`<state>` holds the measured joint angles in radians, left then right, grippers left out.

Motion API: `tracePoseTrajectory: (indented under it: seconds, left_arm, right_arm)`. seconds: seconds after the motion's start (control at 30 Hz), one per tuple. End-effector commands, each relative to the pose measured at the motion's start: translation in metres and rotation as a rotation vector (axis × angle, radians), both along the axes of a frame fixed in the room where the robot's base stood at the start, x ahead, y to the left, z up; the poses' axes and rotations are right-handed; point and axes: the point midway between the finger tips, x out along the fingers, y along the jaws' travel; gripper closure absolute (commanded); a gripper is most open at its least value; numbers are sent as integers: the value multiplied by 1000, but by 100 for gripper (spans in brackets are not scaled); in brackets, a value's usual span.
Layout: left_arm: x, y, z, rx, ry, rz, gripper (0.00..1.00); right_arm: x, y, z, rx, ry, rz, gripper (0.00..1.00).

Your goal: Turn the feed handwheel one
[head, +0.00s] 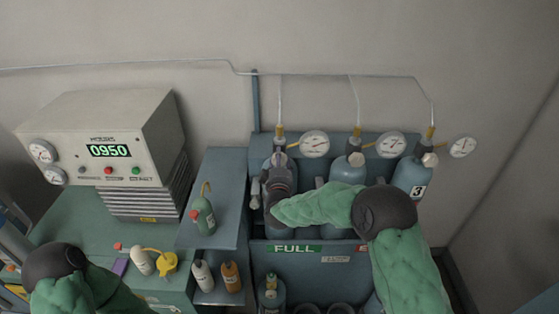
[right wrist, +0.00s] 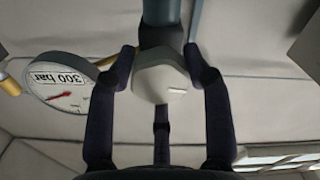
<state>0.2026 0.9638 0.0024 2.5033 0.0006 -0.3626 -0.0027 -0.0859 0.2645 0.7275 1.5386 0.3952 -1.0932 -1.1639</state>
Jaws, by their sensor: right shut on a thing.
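The first feed handwheel is a pale grey faceted knob (right wrist: 160,78) in the middle of the right wrist view. In the head view its pale top (head: 281,159) shows just beyond my right gripper (head: 280,178), on the leftmost cylinder of the rack. My right gripper (right wrist: 160,60) has one finger on each side of the knob and is shut on it. A small light mark shows on the knob's face. The second handwheel (head: 356,160) and third handwheel (head: 430,160) sit on the cylinders to the right. My left arm is at the lower left, with its gripper out of view.
Pressure gauges (head: 314,144) stand beside the valves; one gauge (right wrist: 60,82) marked 300 bar is close to my right gripper. A console (head: 105,130) reads 0950. A shelf (head: 218,170) with a green bottle (head: 203,218) lies left of the rack. Thin pipes rise behind.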

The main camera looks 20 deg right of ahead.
Motion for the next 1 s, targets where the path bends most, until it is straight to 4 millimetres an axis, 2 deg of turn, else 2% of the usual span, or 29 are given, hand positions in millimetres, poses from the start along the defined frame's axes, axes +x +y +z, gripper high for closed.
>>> tracePoseTrajectory:
  seconds: [0.43,0.47,0.53,0.87,1.0]
  left_arm:
    - [0,0,0,0,0,0,60]
    - [0,0,0,0,0,0,60]
    - [0,0,0,0,0,0,60]
    - [0,0,0,0,0,0,60]
    - [0,0,0,0,0,0,60]
  right_arm:
    - [1,0,4,-10,-6,1,82]
    - [1,0,4,-10,-6,1,44]
    - [1,0,3,-10,-5,0,25]
    - [0,0,1,-8,0,0,25]
    - [-8,3,1,-8,1,1,25]
